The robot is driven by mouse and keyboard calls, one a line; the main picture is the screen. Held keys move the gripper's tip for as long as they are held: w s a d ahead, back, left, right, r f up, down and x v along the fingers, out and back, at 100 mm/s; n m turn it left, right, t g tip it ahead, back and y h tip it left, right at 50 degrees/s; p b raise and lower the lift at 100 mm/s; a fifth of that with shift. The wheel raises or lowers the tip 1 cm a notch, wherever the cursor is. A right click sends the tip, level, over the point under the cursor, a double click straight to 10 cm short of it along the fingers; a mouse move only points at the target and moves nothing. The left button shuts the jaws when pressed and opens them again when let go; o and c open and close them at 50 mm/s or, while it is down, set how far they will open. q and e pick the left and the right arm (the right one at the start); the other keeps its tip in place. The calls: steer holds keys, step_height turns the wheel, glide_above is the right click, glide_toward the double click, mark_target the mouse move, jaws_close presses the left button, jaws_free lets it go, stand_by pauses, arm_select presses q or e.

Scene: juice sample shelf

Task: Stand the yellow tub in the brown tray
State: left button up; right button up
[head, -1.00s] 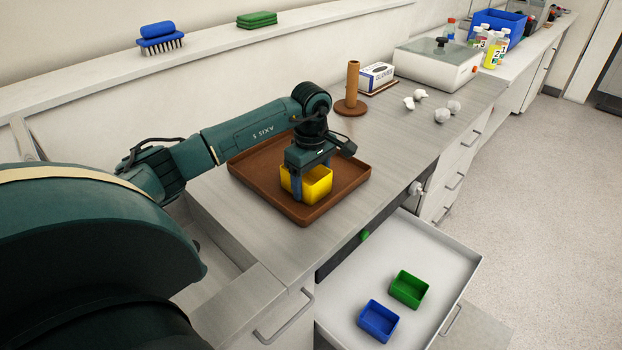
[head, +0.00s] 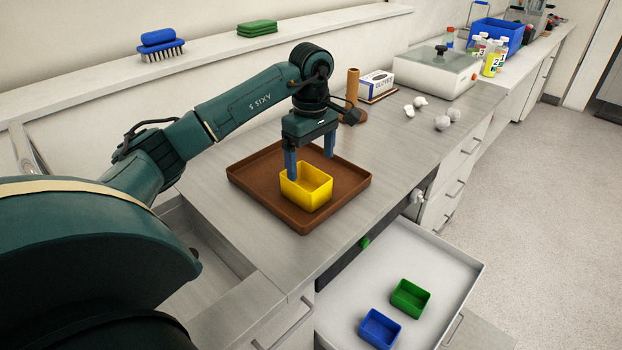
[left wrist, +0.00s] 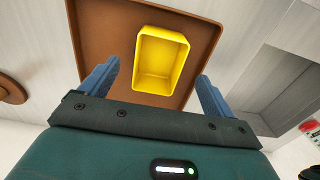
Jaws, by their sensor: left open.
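The yellow tub (head: 306,188) stands upright in the brown tray (head: 256,172) on the counter, near the tray's front side. In the left wrist view the yellow tub (left wrist: 162,60) shows its open top, with the brown tray (left wrist: 100,28) around it. My left gripper (head: 311,167) is open above the tub, its blue fingers spread apart. My right gripper is not in view.
An open drawer below the counter holds a green tub (head: 410,298) and a blue tub (head: 380,328). A brown post on a base (head: 352,92), a glove box (head: 376,84) and a white scale (head: 437,70) stand behind the tray. The counter left of the tray is clear.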

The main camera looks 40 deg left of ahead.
arm_select(q)
step_height(320, 180, up, 4)
steer(key=shift+r, duration=0.1)
stand_by(0.7)
